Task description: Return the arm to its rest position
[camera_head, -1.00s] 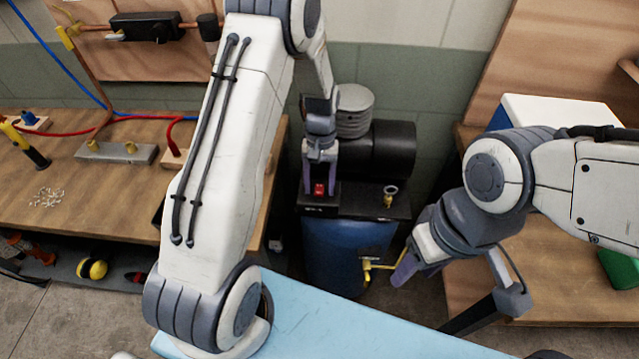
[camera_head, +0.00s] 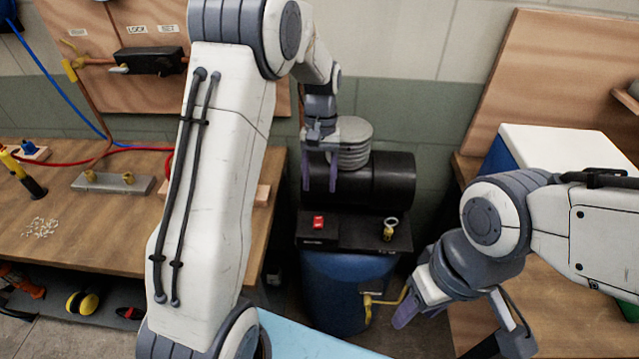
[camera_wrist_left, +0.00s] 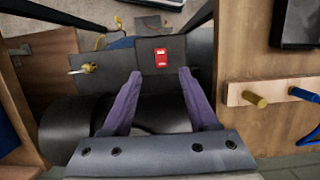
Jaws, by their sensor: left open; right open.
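My left gripper (camera_head: 320,172) hangs in front of the black motor cylinder of the compressor, above the black shelf with the red switch (camera_head: 318,222). Its purple fingers are apart and empty. In the left wrist view the open left gripper (camera_wrist_left: 157,85) has the red switch (camera_wrist_left: 161,58) beyond its fingertips, apart from them. My right gripper (camera_head: 408,310) is low at the right, beside the blue tank (camera_head: 345,285), with its fingers pointing down; nothing shows between them.
A wooden bench (camera_head: 85,230) stands at the left with brass fittings (camera_head: 112,182) and a yellow-black tool (camera_head: 22,175). A brass valve (camera_head: 389,229) sits right of the switch. Another bench with a white-topped box (camera_head: 560,145) is at the right. A light blue surface (camera_head: 310,340) lies in front.

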